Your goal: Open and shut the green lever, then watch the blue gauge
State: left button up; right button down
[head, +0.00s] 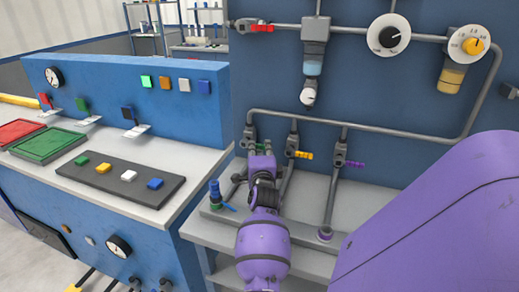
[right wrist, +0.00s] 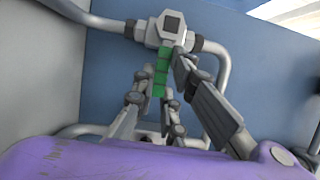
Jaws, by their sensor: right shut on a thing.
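The green lever (right wrist: 161,72) extends from a grey valve body (right wrist: 171,27) in the right wrist view. My right gripper (right wrist: 164,80) has its fingers on both sides of the lever and is shut on it. In the head view my right gripper (head: 259,166) is at the left vertical pipe, and only a little of the green lever (head: 266,146) shows past it. No gauge with a blue face is clear. My left gripper is out of view.
Yellow (head: 303,155) and purple (head: 355,164) levers sit on the pipes to the right. A blue-handled valve (head: 215,192) stands close left of my right arm. A red lever (head: 262,28) is on the upper pipe. The blue panel (head: 170,110) at left carries buttons and levers.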

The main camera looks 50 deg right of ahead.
jog(key=shift+a+f, duration=0.1)
jog(key=shift+f, duration=0.05)
jog(key=c, duration=1.8)
grip_release()
jog(key=v, duration=1.2)
